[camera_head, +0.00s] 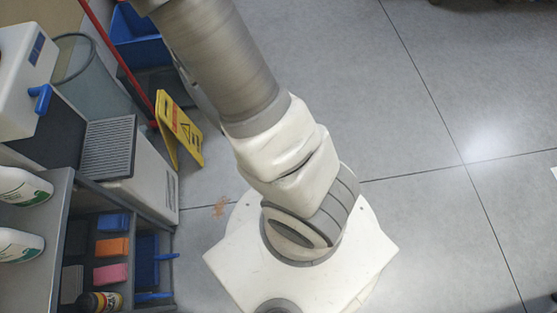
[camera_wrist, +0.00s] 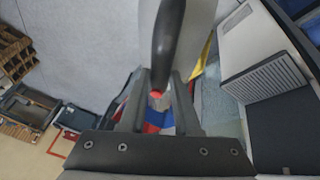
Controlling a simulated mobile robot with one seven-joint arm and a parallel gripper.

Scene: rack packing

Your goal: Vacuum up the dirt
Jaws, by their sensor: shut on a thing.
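A small patch of reddish-brown dirt (camera_head: 219,207) lies on the grey floor in the head view, just left of my white base. In the wrist view my gripper (camera_wrist: 160,82) is shut on a black handle (camera_wrist: 168,40) with a red spot at its lower end. The handle appears to belong to a vacuum, with a pale grey body part beside it. The rest of that tool is out of view or hidden. My gripper and the held handle do not show in the head view, and the dirt cannot be made out in the wrist view.
A yellow wet-floor sign (camera_head: 180,130) stands beyond the dirt, near a grey-grilled box (camera_head: 108,150). A shelf unit (camera_head: 62,235) with bottles and coloured sponges stands at left. A blue bin (camera_head: 138,40) is behind. The floor at right is clear. Wooden pallets (camera_wrist: 12,55) show in the wrist view.

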